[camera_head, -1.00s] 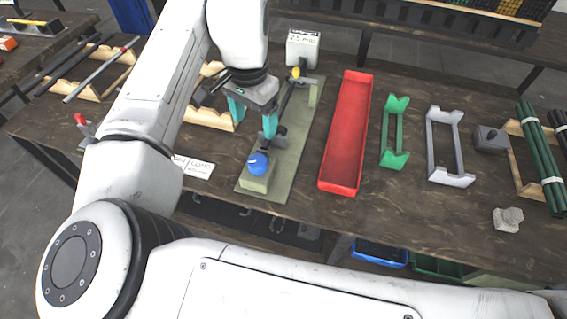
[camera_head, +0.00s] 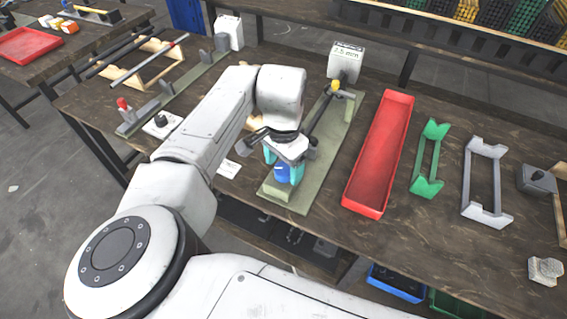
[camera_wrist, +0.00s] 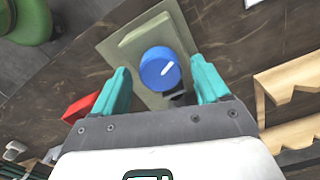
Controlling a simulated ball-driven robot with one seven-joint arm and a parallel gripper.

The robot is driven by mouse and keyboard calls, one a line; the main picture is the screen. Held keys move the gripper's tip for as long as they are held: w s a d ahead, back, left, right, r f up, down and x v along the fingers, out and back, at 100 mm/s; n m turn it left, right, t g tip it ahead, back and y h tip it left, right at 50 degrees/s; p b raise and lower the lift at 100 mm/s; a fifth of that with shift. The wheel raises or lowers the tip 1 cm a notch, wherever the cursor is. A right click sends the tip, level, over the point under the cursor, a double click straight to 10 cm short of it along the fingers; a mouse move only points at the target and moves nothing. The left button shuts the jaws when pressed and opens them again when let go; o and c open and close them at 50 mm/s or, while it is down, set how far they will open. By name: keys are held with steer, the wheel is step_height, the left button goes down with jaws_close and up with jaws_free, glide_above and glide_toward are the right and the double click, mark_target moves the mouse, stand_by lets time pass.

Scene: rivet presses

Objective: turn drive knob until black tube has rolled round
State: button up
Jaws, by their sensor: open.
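The blue drive knob (camera_wrist: 160,68) with a white pointer line sits on a block of the olive-green fixture (camera_wrist: 180,32). In the head view the knob (camera_head: 282,173) is partly covered by my gripper (camera_head: 284,160). In the wrist view my gripper (camera_wrist: 162,88) is open, with its teal fingers apart on either side of the knob; I cannot tell whether they touch it. The black tube (camera_head: 322,110) runs along the fixture (camera_head: 296,197) toward its far end, near a yellow piece (camera_head: 335,85). My arm and gripper hide its near end.
A red tray (camera_head: 351,199) lies right of the fixture. A green cradle (camera_head: 429,160) and a grey cradle (camera_head: 481,185) stand further right. A white label box (camera_head: 346,61) stands behind. A second fixture (camera_head: 190,88) with a red knob (camera_head: 122,103) is at left.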

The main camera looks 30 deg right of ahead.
mark_target(284, 168)
steer(key=shift+f, duration=0.15)
steer(key=shift+c, duration=0.2)
steer(key=c, duration=1)
steer(key=n+p, duration=0.2)
steer(key=p, duration=0.1)
steer(key=shift+r, duration=0.3)
steer(key=shift+n+p, duration=0.8)
steer(key=shift+p, duration=0.05)
steer(key=shift+f+n+p, duration=0.25)
steer(key=shift+n+p, duration=0.05)
steer(key=shift+n, duration=0.3)
steer(key=o, duration=1)
steer(key=shift+o, duration=0.2)
step_height(284, 168, up, 11)
